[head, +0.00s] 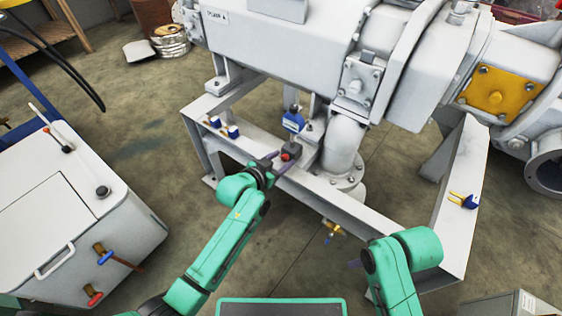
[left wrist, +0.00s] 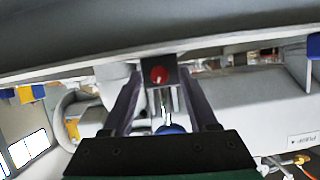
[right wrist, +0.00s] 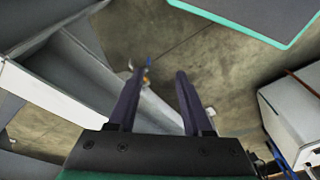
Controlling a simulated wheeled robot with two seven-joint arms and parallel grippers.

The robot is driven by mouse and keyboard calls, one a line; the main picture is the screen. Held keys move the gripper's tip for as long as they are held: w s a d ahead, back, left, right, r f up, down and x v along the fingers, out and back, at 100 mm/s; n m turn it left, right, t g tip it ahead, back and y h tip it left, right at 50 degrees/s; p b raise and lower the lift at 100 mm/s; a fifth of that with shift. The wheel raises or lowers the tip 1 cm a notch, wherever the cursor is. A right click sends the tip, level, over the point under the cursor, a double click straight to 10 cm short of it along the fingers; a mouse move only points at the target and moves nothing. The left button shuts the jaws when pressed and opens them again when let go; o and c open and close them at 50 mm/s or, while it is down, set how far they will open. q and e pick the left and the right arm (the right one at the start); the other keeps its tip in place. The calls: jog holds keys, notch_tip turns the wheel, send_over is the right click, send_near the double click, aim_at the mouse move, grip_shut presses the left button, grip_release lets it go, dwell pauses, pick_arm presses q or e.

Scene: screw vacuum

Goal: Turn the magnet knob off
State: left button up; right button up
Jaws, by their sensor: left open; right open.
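A red knob (head: 287,154) on a small dark block sits on the light grey frame (head: 345,205) below the vacuum machine. I take it as the magnet knob. In the left wrist view the red knob (left wrist: 159,75) shows between my finger ends. My left gripper (head: 278,162) is open, with its fingers pointing at the knob, one on each side of it in view. Whether they touch it I cannot tell. My right gripper (right wrist: 160,74) is open and empty over the floor, by the frame's front; its fingers are mostly hidden in the head view.
The white machine body (head: 285,50) overhangs behind the knob. A blue-bodied part (head: 293,121) stands close behind it, and a thick pipe elbow (head: 343,145) rises to its right. A yellow-handled valve (head: 332,230) hangs below the frame. A white cabinet (head: 60,215) stands at left.

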pick_arm(q)
grip_shut()
jog(key=shift+w+a+r+n+h+p, duration=0.2)
jog(key=shift+n+h+p, duration=0.3)
jog(key=shift+p, duration=0.4)
jog(key=shift+s+f+n+g, duration=0.1)
jog(key=shift+f+n+g, duration=0.05)
jog(key=shift+n+g, duration=0.25)
jog(key=shift+n+h, duration=0.3)
jog(key=shift+n, duration=0.1)
pick_arm(e)
jog(key=f, duration=0.1)
jog(key=w+f, duration=0.1)
jog(key=f, duration=0.1)
jog(key=shift+f, duration=0.25)
pick_arm(q)
grip_release()
